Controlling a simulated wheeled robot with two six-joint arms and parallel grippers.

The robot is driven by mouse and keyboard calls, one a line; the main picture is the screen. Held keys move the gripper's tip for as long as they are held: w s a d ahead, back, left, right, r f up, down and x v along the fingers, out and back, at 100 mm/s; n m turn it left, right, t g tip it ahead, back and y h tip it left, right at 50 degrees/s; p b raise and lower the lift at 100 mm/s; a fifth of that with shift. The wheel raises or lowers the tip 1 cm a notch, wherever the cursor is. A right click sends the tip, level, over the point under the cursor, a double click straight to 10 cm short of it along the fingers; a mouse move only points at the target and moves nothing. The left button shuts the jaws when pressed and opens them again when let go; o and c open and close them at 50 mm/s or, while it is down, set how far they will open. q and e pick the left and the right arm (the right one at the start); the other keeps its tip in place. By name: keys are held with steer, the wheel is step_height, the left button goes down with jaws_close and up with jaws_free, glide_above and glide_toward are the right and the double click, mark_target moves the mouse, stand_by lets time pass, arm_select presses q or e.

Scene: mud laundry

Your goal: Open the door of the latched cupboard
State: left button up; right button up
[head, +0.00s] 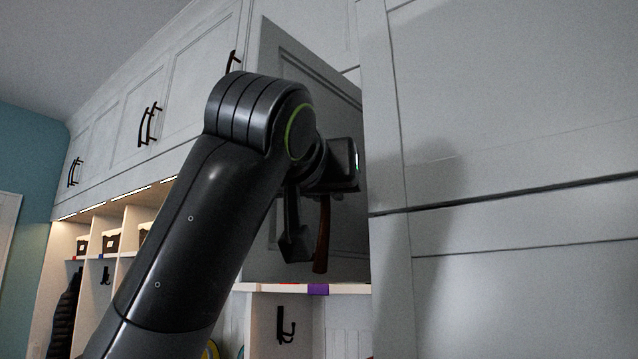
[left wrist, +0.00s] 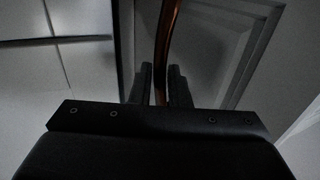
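The cupboard door (head: 285,62) is a grey framed panel, standing at an angle out from the row of upper cupboards. Its panel also shows in the left wrist view (left wrist: 215,55). Its long reddish-brown handle (head: 322,240) hangs upright beside my left gripper (head: 305,225). In the left wrist view the curved handle (left wrist: 166,35) runs down between my two fingers (left wrist: 160,85), which sit close on both sides of it. My wrist and arm hide much of the door in the head view. My right gripper is not in view.
Upper cupboards with dark handles (head: 150,122) run away to the left. Below are open cubbies with baskets (head: 112,240) and a dark hook (head: 286,326). A large grey cabinet face (head: 520,110) fills the right side, close to the door.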

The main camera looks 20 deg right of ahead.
arm_select(q)
steer(key=b+v, duration=0.7)
steer(key=v, duration=1)
steer(key=shift+s, duration=0.2)
steer(key=shift+a, duration=0.1)
